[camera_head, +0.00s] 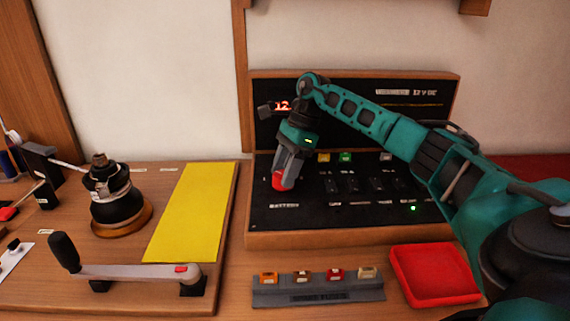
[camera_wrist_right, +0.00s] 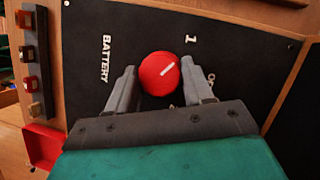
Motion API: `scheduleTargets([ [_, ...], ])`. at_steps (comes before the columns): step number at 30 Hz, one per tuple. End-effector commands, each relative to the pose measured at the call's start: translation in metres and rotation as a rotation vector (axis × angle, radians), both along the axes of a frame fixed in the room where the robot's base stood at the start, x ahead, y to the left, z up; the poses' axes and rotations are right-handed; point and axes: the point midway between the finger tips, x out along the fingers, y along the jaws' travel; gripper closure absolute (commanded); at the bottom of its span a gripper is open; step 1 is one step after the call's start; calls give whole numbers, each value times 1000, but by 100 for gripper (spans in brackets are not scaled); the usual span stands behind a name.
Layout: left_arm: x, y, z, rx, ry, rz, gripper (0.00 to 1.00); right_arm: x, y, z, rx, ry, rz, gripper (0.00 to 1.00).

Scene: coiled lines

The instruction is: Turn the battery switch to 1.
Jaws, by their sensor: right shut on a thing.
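The battery switch is a round red knob (camera_wrist_right: 160,73) on a black panel, with a white pointer line on its face. In the right wrist view the line slants up and right, roughly toward the printed "1" (camera_wrist_right: 190,40); a partly hidden "OFF" label (camera_wrist_right: 211,79) sits to the right of the knob. The "BATTERY" label (camera_wrist_right: 105,58) is on the other side. My right gripper (camera_head: 281,184) reaches down to the panel with its two grey fingers on either side of the knob, shut on it. My left gripper is not in view.
The wooden-framed black panel (camera_head: 262,222) has a lit red "12" display (camera_head: 283,106) and small switches. In front are a grey fuse strip (camera_head: 318,295) and a red tray (camera_head: 435,274). A winch (camera_head: 115,205), a crank handle (camera_head: 130,272) and a yellow mat (camera_head: 193,212) are on the left.

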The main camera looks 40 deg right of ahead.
Motion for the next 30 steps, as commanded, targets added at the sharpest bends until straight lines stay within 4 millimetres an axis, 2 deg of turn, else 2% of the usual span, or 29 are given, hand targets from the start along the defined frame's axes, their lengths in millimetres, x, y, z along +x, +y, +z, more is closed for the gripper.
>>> scheduleTargets([
  [9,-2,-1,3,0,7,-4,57,1,0,1,0,-2,96,79],
  [23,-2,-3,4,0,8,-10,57,1,0,0,0,-1,110,79],
  [24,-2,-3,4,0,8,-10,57,1,0,0,0,-1,110,47],
  [30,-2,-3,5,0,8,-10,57,1,0,0,-1,-1,109,28],
])
